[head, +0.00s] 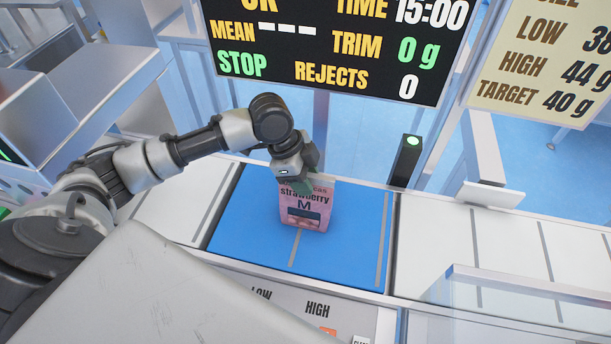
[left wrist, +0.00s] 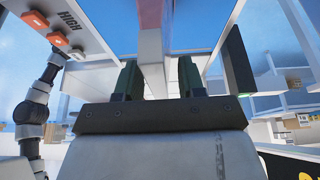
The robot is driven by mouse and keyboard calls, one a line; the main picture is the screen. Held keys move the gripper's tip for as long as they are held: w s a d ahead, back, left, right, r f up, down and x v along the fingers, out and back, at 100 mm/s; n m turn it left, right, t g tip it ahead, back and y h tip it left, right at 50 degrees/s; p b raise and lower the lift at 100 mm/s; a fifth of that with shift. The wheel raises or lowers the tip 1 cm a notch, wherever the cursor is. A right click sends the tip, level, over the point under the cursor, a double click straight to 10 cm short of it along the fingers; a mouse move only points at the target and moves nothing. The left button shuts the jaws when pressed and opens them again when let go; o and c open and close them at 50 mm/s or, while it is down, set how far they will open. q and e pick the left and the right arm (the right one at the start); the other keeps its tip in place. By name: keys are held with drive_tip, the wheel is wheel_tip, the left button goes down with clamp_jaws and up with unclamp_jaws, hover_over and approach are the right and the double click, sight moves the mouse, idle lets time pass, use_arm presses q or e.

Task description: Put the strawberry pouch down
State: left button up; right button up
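The strawberry pouch (head: 305,210) is pink with a dark label band and an "M". In the head view it is upright at the middle of the blue platform (head: 245,228), with its base at or just above the surface; I cannot tell if it touches. My left gripper (head: 298,184) is over its top edge, with a green finger in front of it. In the left wrist view my left gripper's fingers (left wrist: 160,78) are apart, with a pale strip between them and a gap at the right finger. The pink pouch (left wrist: 153,12) shows beyond them. My right gripper is not identifiable.
A dark post with a green light (head: 409,160) stands behind the platform at the right. White conveyor sections (head: 480,240) lie to either side. A black display (head: 335,50) hangs behind, and a control panel (head: 290,305) is in front.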

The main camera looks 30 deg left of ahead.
use_arm(q)
drive_tip(key=b+v, duration=0.1)
drive_tip(key=v, duration=1.1)
drive_tip(key=shift+r, duration=0.1)
